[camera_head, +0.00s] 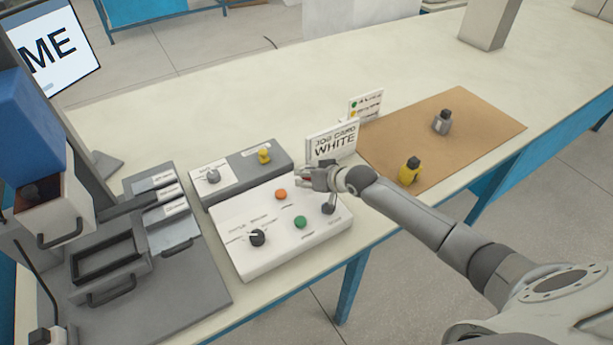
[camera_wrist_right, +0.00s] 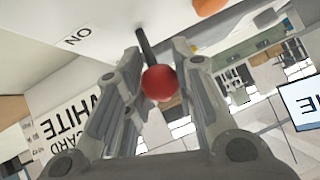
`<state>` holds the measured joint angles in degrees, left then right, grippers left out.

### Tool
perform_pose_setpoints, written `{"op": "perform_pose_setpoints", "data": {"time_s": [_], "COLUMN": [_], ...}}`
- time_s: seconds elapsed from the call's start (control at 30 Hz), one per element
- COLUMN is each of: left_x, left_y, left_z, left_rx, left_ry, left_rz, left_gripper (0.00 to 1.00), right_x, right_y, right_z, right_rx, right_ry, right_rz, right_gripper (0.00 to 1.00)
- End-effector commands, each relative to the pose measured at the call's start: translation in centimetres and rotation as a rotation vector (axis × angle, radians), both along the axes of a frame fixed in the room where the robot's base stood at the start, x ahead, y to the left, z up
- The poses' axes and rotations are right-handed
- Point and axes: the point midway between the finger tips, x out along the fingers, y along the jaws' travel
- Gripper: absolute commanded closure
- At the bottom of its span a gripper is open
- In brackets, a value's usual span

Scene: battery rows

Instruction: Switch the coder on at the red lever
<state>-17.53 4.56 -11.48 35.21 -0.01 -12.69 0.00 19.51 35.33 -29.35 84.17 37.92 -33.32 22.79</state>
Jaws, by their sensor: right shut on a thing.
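The white control panel (camera_head: 270,250) of the coder lies on the table. It has an orange button (camera_head: 281,195), a green button (camera_head: 300,222) and a black dial (camera_head: 257,237). My right gripper (camera_head: 312,177) is at the panel's far right part and hides the red lever in the head view. In the right wrist view, the lever's red ball knob (camera_wrist_right: 160,82) on a dark stem (camera_wrist_right: 146,45) is between the fingers of my right gripper (camera_wrist_right: 158,90), which is shut on it. An "ON" label (camera_wrist_right: 78,37) is near the stem's base. My left gripper is not in view.
A "JOB CARD WHITE" sign (camera_head: 333,143) stands just behind my right gripper. A grey box with knobs (camera_head: 235,178) is behind the panel. A brown mat (camera_head: 450,130) at right carries a yellow bottle (camera_head: 410,170) and a grey bottle (camera_head: 442,122). A press-like machine (camera_head: 45,205) is at left.

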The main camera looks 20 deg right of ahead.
Motion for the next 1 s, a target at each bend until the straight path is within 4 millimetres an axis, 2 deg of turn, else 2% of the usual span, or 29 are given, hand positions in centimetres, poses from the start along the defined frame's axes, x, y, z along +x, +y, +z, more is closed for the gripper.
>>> {"op": "perform_pose_setpoints", "data": {"time_s": [0.13,0.17,0.33,0.73,1.0], "left_x": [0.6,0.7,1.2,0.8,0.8], "left_y": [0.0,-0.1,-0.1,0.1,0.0], "left_z": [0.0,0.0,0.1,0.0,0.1], "left_rx": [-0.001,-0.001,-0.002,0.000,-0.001], "left_ry": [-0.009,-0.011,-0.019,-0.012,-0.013], "left_rz": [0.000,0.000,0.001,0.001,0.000], "left_gripper": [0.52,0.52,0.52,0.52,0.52], "right_x": [0.1,0.1,0.0,-0.3,-3.0], "right_y": [0.0,0.0,0.0,-0.2,-1.1], "right_z": [0.1,0.1,0.0,0.2,2.2], "right_rx": [-0.001,-0.001,0.000,-0.001,-0.002], "right_ry": [-0.002,-0.002,0.000,0.002,0.003], "right_rz": [0.000,0.000,0.000,0.000,0.001], "right_gripper": [1.00,0.72,0.51,0.51,0.51]}}
